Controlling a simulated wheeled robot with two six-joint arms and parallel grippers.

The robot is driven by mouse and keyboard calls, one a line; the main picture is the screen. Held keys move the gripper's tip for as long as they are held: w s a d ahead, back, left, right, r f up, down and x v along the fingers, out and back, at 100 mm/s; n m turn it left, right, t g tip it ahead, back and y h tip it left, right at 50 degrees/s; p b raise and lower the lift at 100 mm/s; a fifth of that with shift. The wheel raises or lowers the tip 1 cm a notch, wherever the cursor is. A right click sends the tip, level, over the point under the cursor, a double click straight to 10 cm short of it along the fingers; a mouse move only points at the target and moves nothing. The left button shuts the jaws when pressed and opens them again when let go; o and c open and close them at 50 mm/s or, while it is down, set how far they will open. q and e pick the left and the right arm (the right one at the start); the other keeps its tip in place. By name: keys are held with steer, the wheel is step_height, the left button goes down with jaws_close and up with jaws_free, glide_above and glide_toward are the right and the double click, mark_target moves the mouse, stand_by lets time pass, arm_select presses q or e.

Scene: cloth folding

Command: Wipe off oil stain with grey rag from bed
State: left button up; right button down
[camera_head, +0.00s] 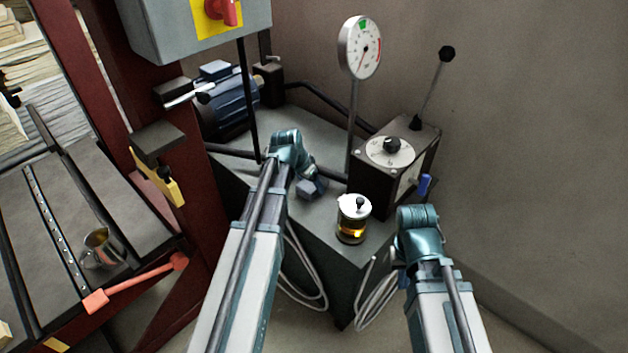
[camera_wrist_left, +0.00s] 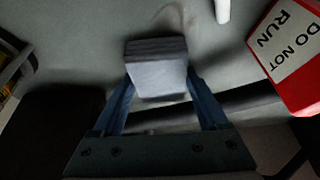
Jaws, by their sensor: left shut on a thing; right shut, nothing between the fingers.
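The grey rag (camera_wrist_left: 157,72) is a folded, block-like pad held between the blue fingers of my left gripper (camera_wrist_left: 160,92). In the head view my left gripper (camera_head: 306,178) is shut on the rag (camera_head: 313,190), low over the machine bed (camera_head: 280,176). A faint brownish curved stain (camera_wrist_left: 178,12) shows on the grey surface just beyond the rag in the left wrist view. I cannot make the stain out in the head view. My right arm's wrist is beside the bed's right side; its gripper fingers are hidden.
An oil jar (camera_head: 352,222) with a white lid stands right of the rag. A dial box (camera_head: 391,165) with a lever, a gauge (camera_head: 361,48) and a blue motor (camera_head: 229,103) stand behind. A red DO NOT RUN sign (camera_wrist_left: 290,55) is near the left gripper. A metal mug (camera_head: 102,250) is far left.

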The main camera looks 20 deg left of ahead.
mark_target(294, 204)
arm_select(q)
steer(key=shift+s+a, duration=0.35)
steer(key=shift+s, duration=0.5)
steer(key=shift+s+a, duration=0.35)
steer(key=shift+s, duration=0.4)
steer(key=shift+s+a, duration=0.3)
steer(key=shift+s, duration=0.45)
steer(key=shift+s+a+f, duration=0.1)
steer(key=shift+s+a, duration=0.25)
steer(key=shift+s, duration=0.45)
steer(key=shift+s+a, duration=0.3)
steer(key=shift+s, duration=0.5)
step_height(294, 204, up, 6)
steer(key=p, duration=0.6)
steer(key=shift+w, duration=0.1)
